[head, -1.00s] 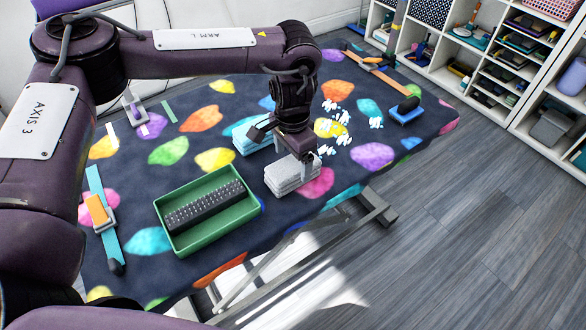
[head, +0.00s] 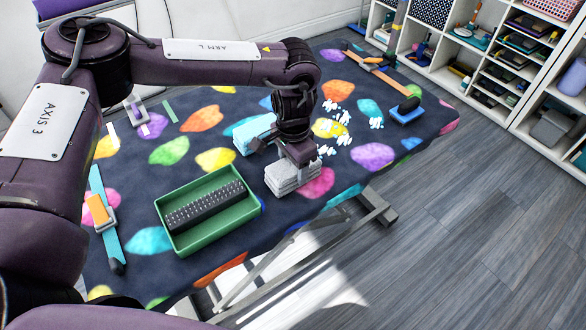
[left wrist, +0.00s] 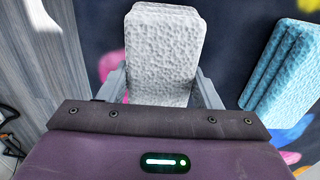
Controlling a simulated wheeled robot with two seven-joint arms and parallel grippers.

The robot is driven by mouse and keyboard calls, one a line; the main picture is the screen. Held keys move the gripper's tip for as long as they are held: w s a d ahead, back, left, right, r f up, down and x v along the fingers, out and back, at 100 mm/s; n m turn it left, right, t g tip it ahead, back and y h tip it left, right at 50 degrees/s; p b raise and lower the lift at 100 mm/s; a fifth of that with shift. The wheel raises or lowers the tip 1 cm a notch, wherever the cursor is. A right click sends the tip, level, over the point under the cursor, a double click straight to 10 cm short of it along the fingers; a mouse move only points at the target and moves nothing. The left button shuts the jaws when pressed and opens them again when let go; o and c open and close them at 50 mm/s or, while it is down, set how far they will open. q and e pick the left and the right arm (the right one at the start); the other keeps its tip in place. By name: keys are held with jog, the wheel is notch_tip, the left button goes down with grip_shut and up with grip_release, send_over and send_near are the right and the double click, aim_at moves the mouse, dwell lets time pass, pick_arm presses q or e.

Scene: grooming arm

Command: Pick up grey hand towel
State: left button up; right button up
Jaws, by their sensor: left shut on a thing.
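The grey hand towel (head: 290,178) is a folded stack on the dark spotted table cover, near the table's front edge. My left gripper (head: 290,163) is down over it, with its fingers at the towel's sides. In the left wrist view, the towel (left wrist: 162,50) lies between the two grey fingers of my left gripper (left wrist: 161,88), which are shut on it. In the head view the gripper hides part of the towel's top. I cannot tell whether the towel is clear of the table. My right gripper is not in view.
A folded blue towel (head: 252,134) lies just behind the grey one, and also shows in the left wrist view (left wrist: 285,68). A green tray (head: 179,245) with a dark studded bar is to the left. White scraps (head: 338,128) and a blue brush (head: 405,112) lie to the right.

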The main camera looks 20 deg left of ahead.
pick_arm(q)
notch_tip(320, 180, up, 8)
jog(key=shift+w, duration=0.1)
notch_tip(320, 180, up, 12)
jog(key=p, duration=0.2)
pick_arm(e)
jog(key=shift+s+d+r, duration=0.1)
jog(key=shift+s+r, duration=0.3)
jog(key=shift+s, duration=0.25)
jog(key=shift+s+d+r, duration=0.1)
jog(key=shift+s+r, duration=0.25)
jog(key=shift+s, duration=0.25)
